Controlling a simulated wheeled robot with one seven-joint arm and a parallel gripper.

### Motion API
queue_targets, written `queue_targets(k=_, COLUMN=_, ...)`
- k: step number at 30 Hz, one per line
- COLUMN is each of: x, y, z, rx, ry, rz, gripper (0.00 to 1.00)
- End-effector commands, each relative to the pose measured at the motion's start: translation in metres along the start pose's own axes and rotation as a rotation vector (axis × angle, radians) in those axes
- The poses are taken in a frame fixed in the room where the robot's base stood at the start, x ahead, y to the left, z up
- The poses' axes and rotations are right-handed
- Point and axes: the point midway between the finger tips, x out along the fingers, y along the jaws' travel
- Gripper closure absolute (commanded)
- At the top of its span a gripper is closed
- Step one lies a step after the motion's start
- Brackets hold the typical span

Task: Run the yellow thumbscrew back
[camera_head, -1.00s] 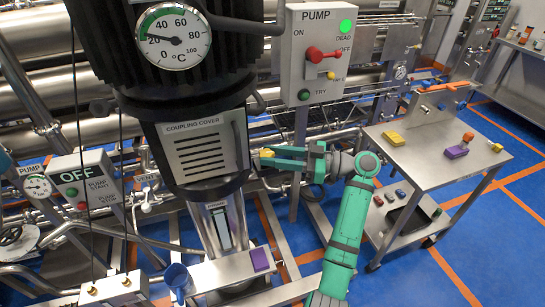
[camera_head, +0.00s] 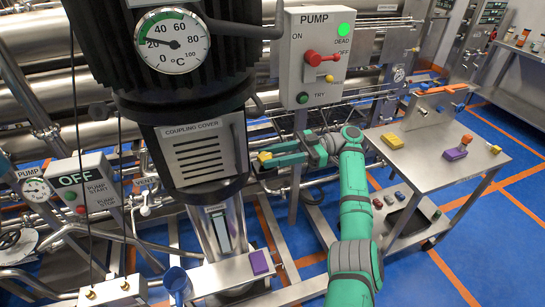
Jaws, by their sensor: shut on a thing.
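The yellow thumbscrew (camera_head: 264,156) sits at the right side of the grey coupling cover (camera_head: 200,152), under the black motor. My gripper (camera_head: 268,160) comes in from the right with its green fingers shut on the thumbscrew. The fingers hide part of the screw, so its thread and how far it stands out cannot be seen.
A pump switch box (camera_head: 318,58) with a red handle stands on a post above my gripper. A steel cart (camera_head: 430,160) with coloured blocks is at the right. Blue floor lies around the cart.

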Motion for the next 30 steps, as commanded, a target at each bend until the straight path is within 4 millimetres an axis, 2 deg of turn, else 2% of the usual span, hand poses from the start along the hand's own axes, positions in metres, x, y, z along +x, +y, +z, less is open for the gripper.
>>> queue_targets(k=20, x=0.0021, y=0.0000, z=0.0030, rx=0.004, ry=-0.004, rz=-0.041, gripper=0.91)
queue_targets(k=21, x=0.0021, y=0.0001, z=0.0030, rx=0.004, ry=-0.004, rz=-0.041, gripper=0.66)
queue_targets(k=22, x=0.0022, y=0.0000, z=0.0030, rx=0.004, ry=-0.003, rz=-0.041, gripper=0.61)
queue_targets(k=30, x=0.0014, y=0.0005, z=0.0013, rx=0.002, ry=-0.002, rz=-0.038, gripper=0.61)
